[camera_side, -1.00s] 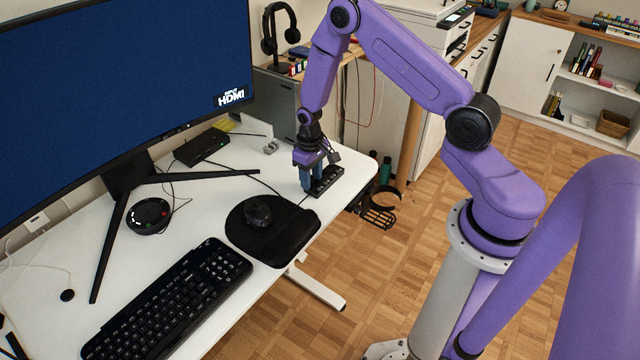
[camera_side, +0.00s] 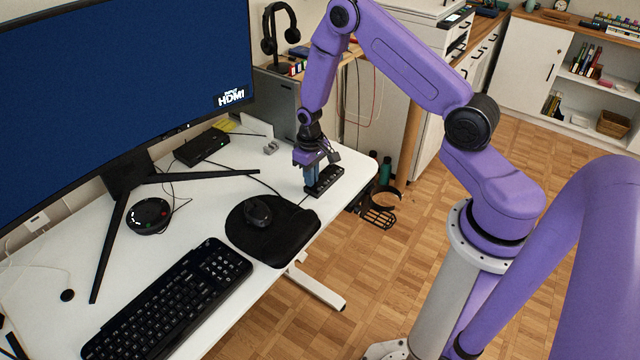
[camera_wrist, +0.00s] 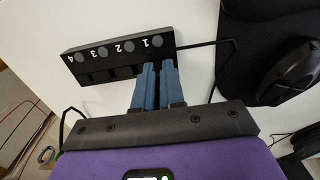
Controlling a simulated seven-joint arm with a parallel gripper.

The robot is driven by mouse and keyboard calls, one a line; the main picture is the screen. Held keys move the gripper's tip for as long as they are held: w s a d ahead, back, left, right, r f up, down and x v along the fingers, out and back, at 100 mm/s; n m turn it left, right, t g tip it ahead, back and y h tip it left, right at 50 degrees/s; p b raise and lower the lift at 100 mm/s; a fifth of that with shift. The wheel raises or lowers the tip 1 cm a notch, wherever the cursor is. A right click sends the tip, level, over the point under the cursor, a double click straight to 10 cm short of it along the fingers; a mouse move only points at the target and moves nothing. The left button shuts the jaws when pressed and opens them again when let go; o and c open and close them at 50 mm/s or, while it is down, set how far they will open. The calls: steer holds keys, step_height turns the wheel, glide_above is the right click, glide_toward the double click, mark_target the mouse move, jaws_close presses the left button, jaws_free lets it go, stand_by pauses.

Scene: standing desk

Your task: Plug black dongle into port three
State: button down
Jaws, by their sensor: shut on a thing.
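A black hub (camera_wrist: 105,60) with ports marked 4, 3, 2, 1 from left to right is in the wrist view. In the side view the hub (camera_side: 326,182) lies near the desk's right edge. My gripper (camera_wrist: 157,66) has its blue fingers close together, pointing down at the hub by the port marked 1. In the side view my gripper (camera_side: 311,187) is at the hub's near end. The black dongle is mostly or wholly hidden between the fingers; I cannot tell how it sits relative to the port. The area by the number 3 (camera_wrist: 103,51) is clear of the fingers.
A black mouse (camera_side: 257,212) on its pad (camera_side: 290,235) lies left of the hub. A cable (camera_wrist: 205,44) runs from the hub's number 1 end. The keyboard (camera_side: 168,298) and monitor stand (camera_side: 125,180) are farther left. The desk edge is just right of the hub.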

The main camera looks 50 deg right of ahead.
steer(key=shift+r, duration=0.15)
steer(key=shift+r, duration=2.8)
steer(key=d+r, duration=0.2)
steer(key=d, duration=0.4)
steer(key=shift+r, duration=0.15)
steer(key=shift+d+f, duration=0.1)
steer(key=shift+f, duration=2.8)
steer(key=shift+f, duration=1.2)
